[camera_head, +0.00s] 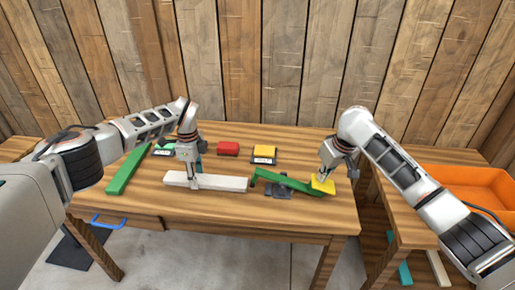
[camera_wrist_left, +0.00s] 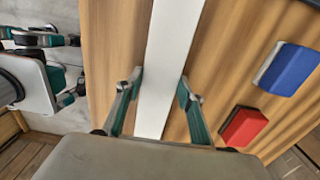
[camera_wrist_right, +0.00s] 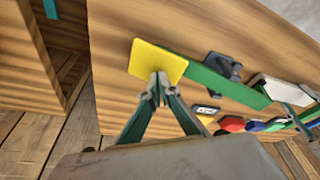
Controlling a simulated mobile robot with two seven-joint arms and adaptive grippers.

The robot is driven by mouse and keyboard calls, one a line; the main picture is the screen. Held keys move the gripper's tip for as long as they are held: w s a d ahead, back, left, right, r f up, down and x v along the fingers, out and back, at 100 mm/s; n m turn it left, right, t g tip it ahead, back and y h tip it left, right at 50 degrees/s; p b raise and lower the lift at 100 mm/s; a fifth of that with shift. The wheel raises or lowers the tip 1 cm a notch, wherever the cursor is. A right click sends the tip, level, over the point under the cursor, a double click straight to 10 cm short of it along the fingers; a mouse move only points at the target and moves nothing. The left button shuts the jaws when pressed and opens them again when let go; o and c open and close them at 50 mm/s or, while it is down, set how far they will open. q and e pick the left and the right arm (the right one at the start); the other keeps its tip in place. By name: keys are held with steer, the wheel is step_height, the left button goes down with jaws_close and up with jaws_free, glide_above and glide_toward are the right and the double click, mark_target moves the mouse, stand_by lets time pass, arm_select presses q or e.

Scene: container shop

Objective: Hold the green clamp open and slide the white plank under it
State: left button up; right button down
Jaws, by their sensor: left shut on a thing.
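The white plank (camera_head: 225,183) lies on the wooden table, its right end close to the left end of the green clamp (camera_head: 285,181). My left gripper (camera_head: 194,184) is shut on the plank, with a finger on each long side in the left wrist view (camera_wrist_left: 160,92). The clamp is a green lever on a dark base (camera_head: 279,192), with a yellow pad (camera_head: 324,186) at its right end. Its left end looks raised. My right gripper (camera_head: 322,178) is at the pad; in the right wrist view (camera_wrist_right: 158,84) its fingertips are together and appear to touch it.
A long green strip (camera_head: 127,171) lies at the table's left. A red block (camera_head: 228,148) and a yellow block (camera_head: 265,151) stand behind the plank. A blue handle (camera_head: 107,222) is on the front edge. An orange bin (camera_head: 470,184) is at the right.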

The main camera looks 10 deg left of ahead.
mark_target(216, 180)
arm_select(q)
steer(key=shift+d, duration=0.15)
arm_select(e)
steer(key=shift+s+a, duration=0.1)
steer(key=shift+a, duration=0.15)
arm_select(q)
steer(key=shift+d, duration=3.05)
steer(key=shift+d+f, duration=0.1)
steer(key=shift+f, duration=0.15)
arm_select(e)
steer(key=shift+r, duration=0.1)
arm_select(q)
steer(key=shift+d+r, duration=0.1)
arm_select(e)
step_height(216, 180, up, 9)
stand_by(0.4)
steer(key=shift+d, duration=0.1)
